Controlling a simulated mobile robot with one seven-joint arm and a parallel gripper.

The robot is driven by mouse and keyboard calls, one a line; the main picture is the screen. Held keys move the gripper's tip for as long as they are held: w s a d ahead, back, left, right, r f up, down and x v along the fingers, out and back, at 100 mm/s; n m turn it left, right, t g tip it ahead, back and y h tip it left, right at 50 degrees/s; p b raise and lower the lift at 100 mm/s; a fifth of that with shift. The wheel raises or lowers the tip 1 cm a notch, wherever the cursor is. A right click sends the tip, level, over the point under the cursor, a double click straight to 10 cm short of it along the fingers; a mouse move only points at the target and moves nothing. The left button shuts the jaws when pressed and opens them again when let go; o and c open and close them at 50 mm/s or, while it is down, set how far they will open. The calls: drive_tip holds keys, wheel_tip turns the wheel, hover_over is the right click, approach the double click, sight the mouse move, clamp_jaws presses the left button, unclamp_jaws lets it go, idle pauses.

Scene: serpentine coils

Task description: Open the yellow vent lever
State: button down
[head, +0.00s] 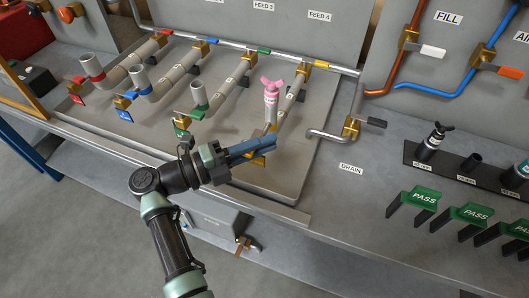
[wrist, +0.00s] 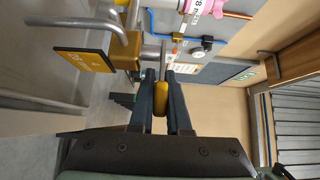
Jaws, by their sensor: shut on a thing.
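The yellow vent lever (wrist: 159,98) shows in the wrist view as a rounded yellow handle between my two fingers. My gripper (wrist: 160,95) is shut on it. In the head view my gripper (head: 268,144) reaches to the front end of the rightmost coil, below the pink fitting, and I cannot make out the lever there. A brass valve body (wrist: 128,52) and a yellow tag (wrist: 84,60) are just left of the fingers in the wrist view.
A pink-topped fitting (head: 271,100) stands close beyond my gripper. Coils with green (head: 199,97), blue (head: 140,79) and red (head: 91,68) markings lie to the left. A drain valve (head: 351,128) is to the right. Green PASS stands (head: 422,198) are farther right.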

drive_tip(key=shift+r+m+g+b, duration=0.1)
drive_tip(key=shift+m+g+b, duration=0.2)
drive_tip(key=shift+g, duration=0.2)
drive_tip(key=c, duration=0.9)
unclamp_jaws()
drive_tip(key=b+v, duration=0.1)
drive_tip(key=v, duration=0.5)
drive_tip(key=b+v, duration=0.2)
drive_tip(key=v, duration=0.5)
drive_tip(key=shift+f, duration=0.25)
drive_tip(key=shift+w+r, duration=0.1)
